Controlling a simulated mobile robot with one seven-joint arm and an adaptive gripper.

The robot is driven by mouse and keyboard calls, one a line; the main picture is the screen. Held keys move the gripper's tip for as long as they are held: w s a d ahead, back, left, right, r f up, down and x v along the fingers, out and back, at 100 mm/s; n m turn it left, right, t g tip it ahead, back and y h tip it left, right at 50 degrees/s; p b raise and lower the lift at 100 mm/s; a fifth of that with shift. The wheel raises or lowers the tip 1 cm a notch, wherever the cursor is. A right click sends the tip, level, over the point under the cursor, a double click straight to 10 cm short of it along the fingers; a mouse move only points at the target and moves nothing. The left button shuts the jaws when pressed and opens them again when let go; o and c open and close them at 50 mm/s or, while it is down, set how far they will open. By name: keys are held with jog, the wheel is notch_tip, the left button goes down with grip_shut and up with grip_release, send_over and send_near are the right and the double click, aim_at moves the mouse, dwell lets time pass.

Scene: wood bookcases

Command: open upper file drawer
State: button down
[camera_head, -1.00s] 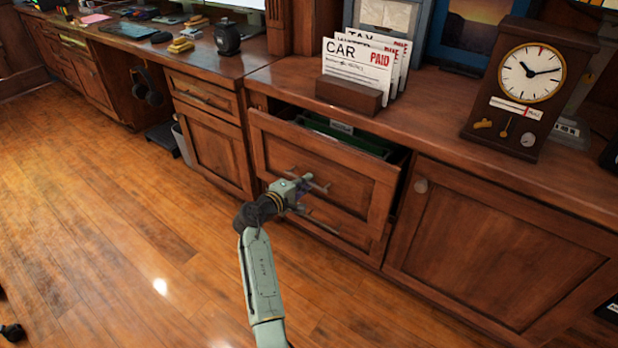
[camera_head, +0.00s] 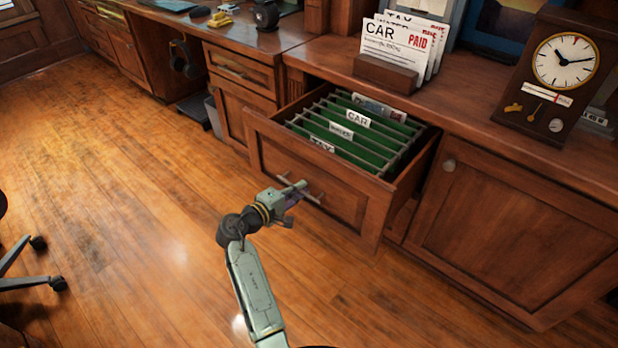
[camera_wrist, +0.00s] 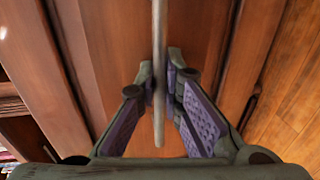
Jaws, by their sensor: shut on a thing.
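The upper file drawer (camera_head: 345,211) is pulled well out of the wood cabinet in the head view. Green hanging folders (camera_head: 357,135) with white labels, one reading CAR, show inside it. Its bar handle (camera_head: 313,196) is on the drawer front. My gripper (camera_head: 298,192) is at the left part of this handle. In the wrist view the two fingers (camera_wrist: 165,88) are closed around the handle bar (camera_wrist: 159,115), with the drawer front behind. The lower drawer is mostly hidden under the open one.
A letter holder with CAR and PAID papers (camera_head: 393,55) and a pendulum clock (camera_head: 556,72) stand on the cabinet top. A closed cabinet door (camera_head: 514,222) is to the right. A chair base (camera_head: 35,262) stands at the left. The wood floor (camera_head: 140,170) between is clear.

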jog(key=f+p+v, duration=0.2)
jog(key=f+v, duration=0.1)
jog(key=v, duration=1.3)
jog(key=shift+s+a+p, duration=0.3)
jog(key=shift+s+a, duration=0.1)
jog(key=shift+s, duration=0.15)
jog(key=c, duration=2)
grip_release()
jog(key=v, duration=1.2)
jog(key=shift+w+a, duration=0.1)
